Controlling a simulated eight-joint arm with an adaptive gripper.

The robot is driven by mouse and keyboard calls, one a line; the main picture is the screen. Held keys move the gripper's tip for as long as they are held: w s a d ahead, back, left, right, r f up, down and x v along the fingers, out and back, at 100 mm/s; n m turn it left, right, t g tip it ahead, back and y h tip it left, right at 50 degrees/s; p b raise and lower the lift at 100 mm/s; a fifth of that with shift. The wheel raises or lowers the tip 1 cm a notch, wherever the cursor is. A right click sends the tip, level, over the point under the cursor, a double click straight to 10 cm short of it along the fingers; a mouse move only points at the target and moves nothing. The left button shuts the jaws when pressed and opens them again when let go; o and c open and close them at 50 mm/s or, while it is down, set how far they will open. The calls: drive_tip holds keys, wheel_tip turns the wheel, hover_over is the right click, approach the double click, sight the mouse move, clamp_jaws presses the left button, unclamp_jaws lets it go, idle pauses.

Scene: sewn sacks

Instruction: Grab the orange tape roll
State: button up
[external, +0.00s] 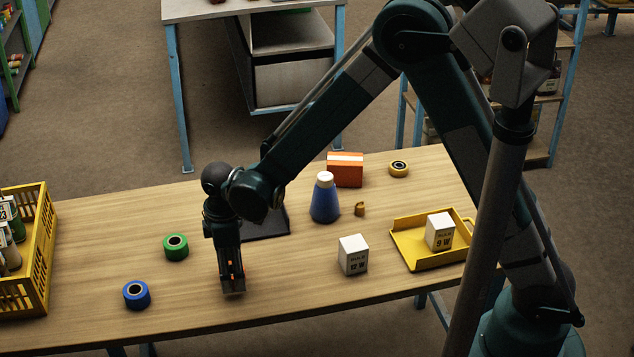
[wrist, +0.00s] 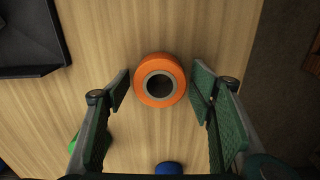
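The orange tape roll (wrist: 160,80) lies flat on the table in the wrist view, its dark hole facing up. My gripper (wrist: 160,90) is open, with one green-padded finger on each side of the roll and a gap to both sides. In the external view my gripper (external: 233,290) points straight down at the table. There the roll is mostly hidden by the fingers; only small bits of orange show between them.
A green tape roll (external: 176,247) and a blue tape roll (external: 137,294) lie to the left. A dark tray (external: 268,224) is behind my gripper. A blue bottle (external: 325,200), a white box (external: 353,255) and a yellow tray (external: 408,245) stand to the right. A yellow crate (external: 40,270) is at far left.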

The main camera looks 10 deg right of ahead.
sight(231, 269)
drive_tip(key=c, duration=0.7)
drive_tip(key=shift+r, duration=0.2)
drive_tip(key=shift+r+p, duration=0.75)
drive_tip(key=shift+r, duration=4.1)
